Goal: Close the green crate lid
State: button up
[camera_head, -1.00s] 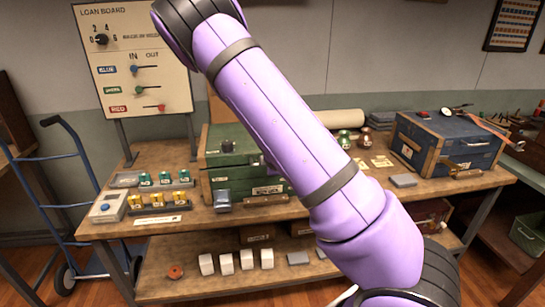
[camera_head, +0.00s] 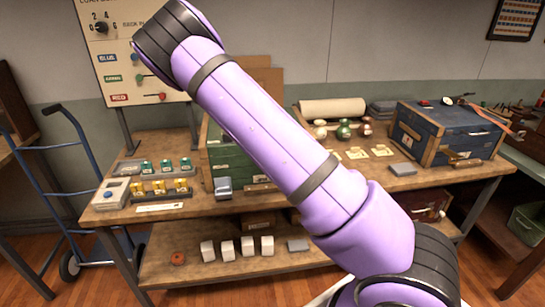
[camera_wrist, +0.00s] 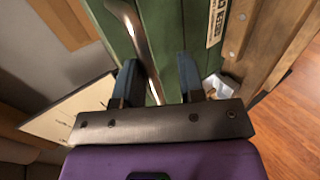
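The green crate (camera_head: 228,166) stands on the workbench in the head view, left of centre. My purple arm covers much of it, so I cannot tell how far its lid is open. In the wrist view a green planked surface (camera_wrist: 177,35) carries a curved metal handle (camera_wrist: 137,32); I cannot tell whether this is the lid or a side. My gripper (camera_wrist: 157,82) has its two dark fingers apart, with the handle running between them. Contact is not clear. The gripper is hidden in the head view.
A blue crate (camera_head: 448,133) stands on the right of the workbench (camera_head: 300,201). Green and yellow items sit in trays (camera_head: 183,193) at left. The loan board (camera_head: 148,75) rises behind. A blue hand truck (camera_head: 75,150) stands at far left.

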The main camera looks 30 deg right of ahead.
jog(key=shift+s+a+f, duration=0.15)
jog(key=shift+s+f, duration=0.15)
jog(key=shift+f, duration=0.4)
jog(key=shift+r, duration=0.15)
jog(key=v, duration=1)
jog(key=shift+r, duration=0.45)
